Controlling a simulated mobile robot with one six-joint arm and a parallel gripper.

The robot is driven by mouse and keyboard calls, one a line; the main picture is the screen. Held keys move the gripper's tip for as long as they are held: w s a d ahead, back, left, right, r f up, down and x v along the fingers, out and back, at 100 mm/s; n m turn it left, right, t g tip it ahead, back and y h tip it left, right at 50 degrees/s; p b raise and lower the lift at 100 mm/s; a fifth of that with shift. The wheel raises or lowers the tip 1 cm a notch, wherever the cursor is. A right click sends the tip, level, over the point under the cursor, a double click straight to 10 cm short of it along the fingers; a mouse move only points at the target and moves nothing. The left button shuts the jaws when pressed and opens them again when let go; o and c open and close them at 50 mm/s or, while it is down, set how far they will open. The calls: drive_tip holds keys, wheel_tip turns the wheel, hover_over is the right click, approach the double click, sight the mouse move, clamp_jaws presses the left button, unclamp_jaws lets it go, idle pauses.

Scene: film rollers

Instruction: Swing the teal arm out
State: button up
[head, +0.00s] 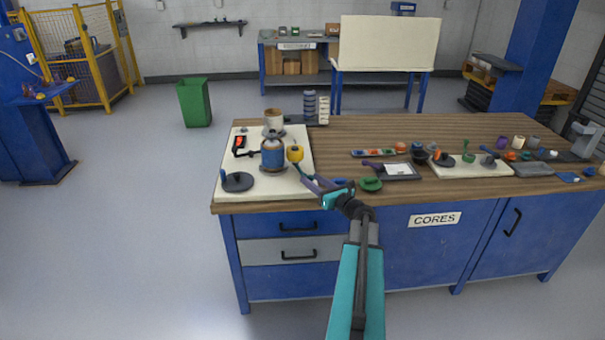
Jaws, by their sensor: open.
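A cream board (296,186) lies on the left end of the wooden bench. Near its right edge a yellow roller (295,153) sits on a thin arm that looks dark teal, running down and right towards my gripper. My gripper (312,181) is open at the board's right edge, its purplish fingers pointing up and left, just below the yellow roller. I cannot tell whether the fingers touch the thin arm; its lower end is hidden. A blue and copper cylinder (272,153) stands upright just left of the roller.
The board also holds a black disc with a post (237,181), a red and black piece (239,145) and a tan roll (273,118). Right of my gripper are a green roller (370,185) and a dark tray (408,174). Bare wood (400,130) lies behind.

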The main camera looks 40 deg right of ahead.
sight(303, 174)
drive_tip(key=shift+w+d+p, duration=0.15)
drive_tip(key=shift+w+p, duration=0.15)
drive_tip(key=shift+w, duration=1.25)
drive_tip(key=shift+w+d+p, duration=0.15)
drive_tip(key=shift+w+p, duration=0.15)
drive_tip(key=shift+w, duration=1.2)
